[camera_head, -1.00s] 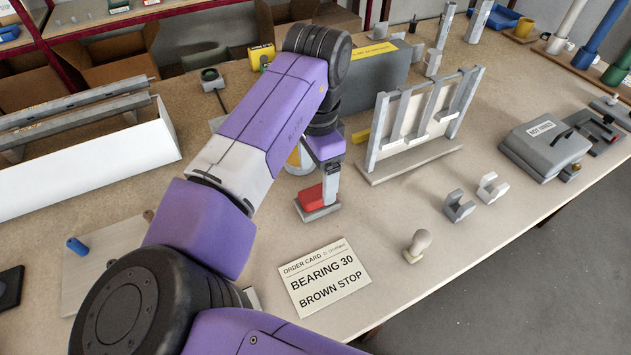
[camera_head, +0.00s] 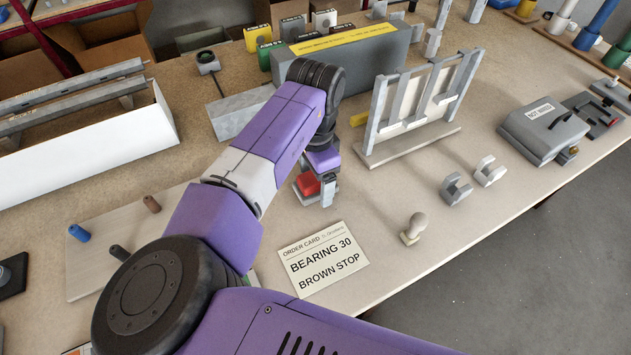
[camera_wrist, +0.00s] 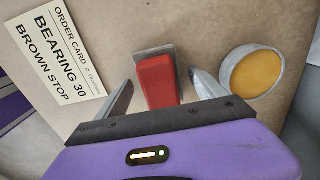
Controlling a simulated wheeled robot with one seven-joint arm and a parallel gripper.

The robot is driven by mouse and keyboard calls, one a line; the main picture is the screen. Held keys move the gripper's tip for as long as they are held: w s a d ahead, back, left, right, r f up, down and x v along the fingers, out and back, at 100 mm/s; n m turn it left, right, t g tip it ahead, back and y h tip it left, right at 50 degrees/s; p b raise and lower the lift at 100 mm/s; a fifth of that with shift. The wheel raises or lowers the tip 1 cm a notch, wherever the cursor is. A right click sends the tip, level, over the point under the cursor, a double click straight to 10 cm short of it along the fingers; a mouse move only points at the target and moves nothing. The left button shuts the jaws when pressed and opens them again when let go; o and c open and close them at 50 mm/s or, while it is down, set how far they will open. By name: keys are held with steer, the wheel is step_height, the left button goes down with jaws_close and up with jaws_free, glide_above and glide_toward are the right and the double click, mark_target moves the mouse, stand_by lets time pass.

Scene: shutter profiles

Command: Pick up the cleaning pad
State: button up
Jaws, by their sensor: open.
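The cleaning pad looks to be the red block on a flat grey base (camera_head: 306,184), lying on the bench behind the order card. In the wrist view the red block (camera_wrist: 156,80) shows between the two fingers, with its grey base edge visible beyond it. My gripper (camera_wrist: 161,86) is open, with one finger on each side of the red block and gaps showing. In the head view my gripper (camera_head: 322,190) is at the pad, and my wrist hides part of it. I cannot tell how far down the fingers reach.
A round tin with a yellow-orange top (camera_wrist: 252,73) stands close to the right finger. The order card (camera_head: 323,259) lies in front. A grey frame rack (camera_head: 418,105) stands to the right, and a small knobbed stamp (camera_head: 414,228) to the front right.

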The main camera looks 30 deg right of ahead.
steer(key=c, duration=1.5)
steer(key=shift+r, duration=0.15)
step_height(320, 180, up, 20)
steer(key=b, duration=0.1)
